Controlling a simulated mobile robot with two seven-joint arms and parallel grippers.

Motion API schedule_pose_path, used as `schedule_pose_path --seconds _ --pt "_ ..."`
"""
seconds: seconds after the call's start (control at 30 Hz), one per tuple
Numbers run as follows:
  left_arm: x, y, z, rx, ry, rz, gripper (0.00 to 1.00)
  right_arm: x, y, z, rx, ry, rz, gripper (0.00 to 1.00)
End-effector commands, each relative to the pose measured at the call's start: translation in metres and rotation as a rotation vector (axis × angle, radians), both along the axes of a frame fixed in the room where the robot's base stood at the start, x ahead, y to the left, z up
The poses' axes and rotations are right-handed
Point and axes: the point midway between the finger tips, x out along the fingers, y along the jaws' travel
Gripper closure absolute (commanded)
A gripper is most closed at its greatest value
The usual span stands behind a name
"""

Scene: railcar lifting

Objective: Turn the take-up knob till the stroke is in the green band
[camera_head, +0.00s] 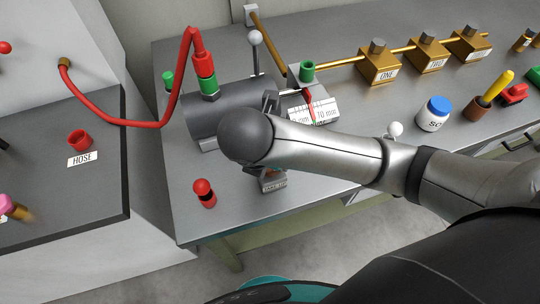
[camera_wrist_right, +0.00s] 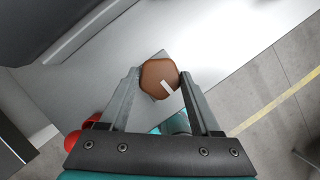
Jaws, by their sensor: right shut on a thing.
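The take-up knob (camera_wrist_right: 158,80) is a brown hexagonal knob with a white mark pointing to the lower right in the right wrist view. My right gripper (camera_wrist_right: 160,78) is shut on it, one finger on each side. In the head view my right arm hides the gripper and nearly all of the knob; the block with the take-up label (camera_head: 272,184) shows below the arm. The white stroke scale (camera_head: 318,111) has a red pointer (camera_head: 309,99) over it. The arm covers its lower left part, and I cannot tell whether the pointer is in the green band. My left gripper is out of view.
The grey cylinder (camera_head: 225,108) with a red hose (camera_head: 122,123) stands behind my arm. A red-capped fitting (camera_head: 204,192) is near the front edge. Brass blocks (camera_head: 379,68), a blue-lidded jar (camera_head: 434,114) and a yellow-handled brush (camera_head: 496,87) stand to the right.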

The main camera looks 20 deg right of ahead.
Motion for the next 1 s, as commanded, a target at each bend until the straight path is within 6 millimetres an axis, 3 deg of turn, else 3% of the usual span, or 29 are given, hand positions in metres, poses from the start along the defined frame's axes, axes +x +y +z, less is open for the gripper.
schedule_pose_path --seconds 0.43,0.47,0.7,1.0 --pt "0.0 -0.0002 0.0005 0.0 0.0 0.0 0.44 -0.0009 0.0009 -0.0009 0.002 0.004 -0.006 0.92" --pt "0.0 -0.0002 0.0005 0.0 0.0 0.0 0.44 -0.0009 0.001 -0.0009 0.002 0.004 -0.006 0.33" --pt "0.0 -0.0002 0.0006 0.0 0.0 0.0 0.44 -0.0005 0.0007 -0.0006 0.002 0.002 -0.005 0.07" --pt "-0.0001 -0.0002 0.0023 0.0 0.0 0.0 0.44 -0.0004 0.0007 0.0013 0.001 0.0 -0.006 0.07"
